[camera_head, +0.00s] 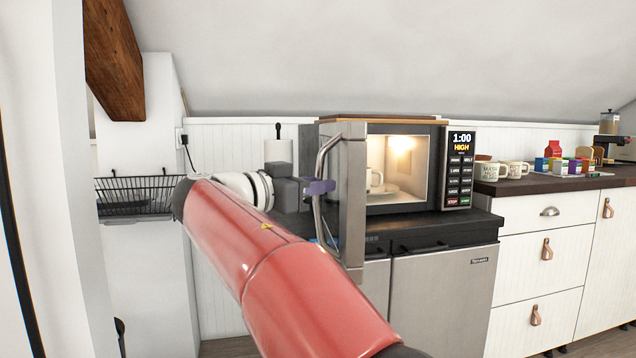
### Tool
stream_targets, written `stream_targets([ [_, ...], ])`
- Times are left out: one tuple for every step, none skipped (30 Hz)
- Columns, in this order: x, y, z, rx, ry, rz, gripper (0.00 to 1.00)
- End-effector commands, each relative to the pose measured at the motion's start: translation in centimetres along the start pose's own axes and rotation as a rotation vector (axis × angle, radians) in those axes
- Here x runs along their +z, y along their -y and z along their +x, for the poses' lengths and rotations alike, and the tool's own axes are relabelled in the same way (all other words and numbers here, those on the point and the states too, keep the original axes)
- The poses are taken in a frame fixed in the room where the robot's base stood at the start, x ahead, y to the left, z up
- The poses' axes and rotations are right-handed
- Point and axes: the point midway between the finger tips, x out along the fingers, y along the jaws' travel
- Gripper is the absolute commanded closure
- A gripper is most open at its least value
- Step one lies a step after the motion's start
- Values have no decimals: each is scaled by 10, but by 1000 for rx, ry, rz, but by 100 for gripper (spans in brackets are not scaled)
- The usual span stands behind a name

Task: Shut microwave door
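The microwave (377,128) sits on the dark counter with its lit interior showing. Its door (350,205) stands wide open, swung out from the left side toward me and seen nearly edge-on. A curved metal handle (318,165) runs down the door's left-hand face. A white mug (374,180) on a plate is inside the microwave. My gripper (320,187) is at the door's handle side, its purple finger part overlapping the handle in the picture. I cannot tell whether it touches the handle or whether the fingers are open or shut.
My red arm crosses the lower middle and hides part of the counter and cabinet front. Mugs (517,169) and small food packages (565,165) stand on the counter right of the microwave. A wire basket (135,193) is at the left. Floor shows at the lower right.

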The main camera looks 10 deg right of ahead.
Motion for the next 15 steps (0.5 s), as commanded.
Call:
stream_targets([
  [0,0,3,0,0,0,77],
  [0,0,4,0,0,0,77],
  [0,0,5,-1,0,0,77],
  [0,0,6,-1,0,0,77],
  [0,0,6,-1,0,0,77],
  [0,0,6,-1,0,0,77],
  [0,0,6,-1,0,0,77],
  [0,0,6,-1,0,0,77],
  [0,0,6,-1,0,0,77],
  [0,0,6,-1,0,0,77],
  [0,0,6,-1,0,0,81],
  [0,0,6,-1,0,0,86],
  [0,0,6,-1,0,0,90],
  [0,0,6,-1,0,0,94],
  [0,0,6,-1,0,0,99],
])
